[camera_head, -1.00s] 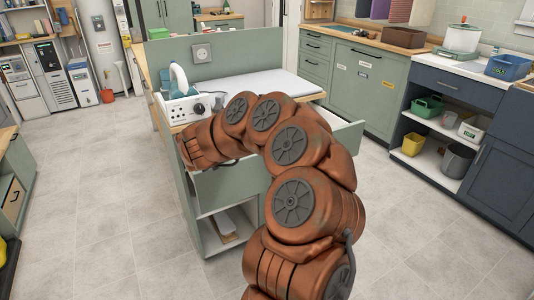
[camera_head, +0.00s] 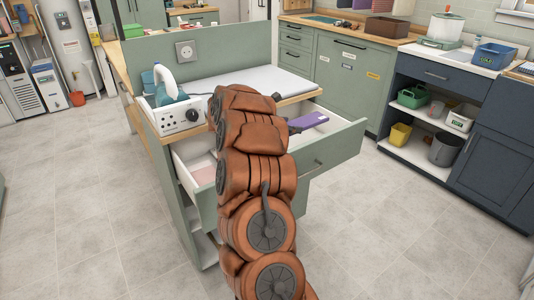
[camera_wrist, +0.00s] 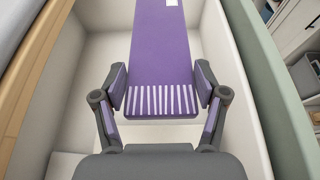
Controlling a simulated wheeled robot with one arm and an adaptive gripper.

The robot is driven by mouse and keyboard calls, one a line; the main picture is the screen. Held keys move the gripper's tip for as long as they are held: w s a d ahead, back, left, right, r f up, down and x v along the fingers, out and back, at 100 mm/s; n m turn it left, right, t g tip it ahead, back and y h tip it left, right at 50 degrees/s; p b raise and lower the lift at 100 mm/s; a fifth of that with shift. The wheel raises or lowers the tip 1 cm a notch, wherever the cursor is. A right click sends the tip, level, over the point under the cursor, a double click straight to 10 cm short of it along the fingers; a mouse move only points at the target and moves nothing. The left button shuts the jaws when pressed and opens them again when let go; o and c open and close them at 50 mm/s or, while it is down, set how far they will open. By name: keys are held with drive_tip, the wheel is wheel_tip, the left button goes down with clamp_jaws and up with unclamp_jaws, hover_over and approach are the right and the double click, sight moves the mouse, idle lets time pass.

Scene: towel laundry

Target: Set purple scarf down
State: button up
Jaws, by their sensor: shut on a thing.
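The purple scarf (camera_wrist: 162,45) is a flat, folded strip with white stripes at its near end and a small white label at its far end. It also shows in the head view (camera_head: 309,121), over the open drawer (camera_head: 338,143), just right of my arm. In the wrist view, my gripper (camera_wrist: 161,90) is shut on the scarf's striped end, with one finger at each side edge. The scarf lies within the drawer's pale walls in that view. I cannot tell whether its underside touches the drawer floor. My arm hides the middle of the drawer in the head view.
A wooden-edged counter (camera_head: 296,98) with a pale grey pad (camera_head: 240,80) stands above and behind the drawer. A white iron station (camera_head: 178,116) sits at the counter's left end. Blue cabinets (camera_head: 493,165) stand at the right. The floor between is clear.

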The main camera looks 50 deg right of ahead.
drive_tip(key=f, duration=0.5)
drive_tip(key=shift+s+d, duration=0.25)
drive_tip(key=shift+s, duration=0.1)
drive_tip(key=shift+f+p, duration=0.35)
drive_tip(key=shift+f, duration=1.9)
drive_tip(key=shift+a+f, duration=0.1)
drive_tip(key=shift+f, duration=0.05)
drive_tip(key=shift+c, duration=1.2)
drive_tip(key=o, duration=1.4)
drive_tip(key=shift+w, duration=0.1)
drive_tip(key=b+v, duration=0.1)
drive_tip(key=v, duration=1.1)
drive_tip(key=shift+b, duration=0.4)
drive_tip(key=shift+r, duration=0.25)
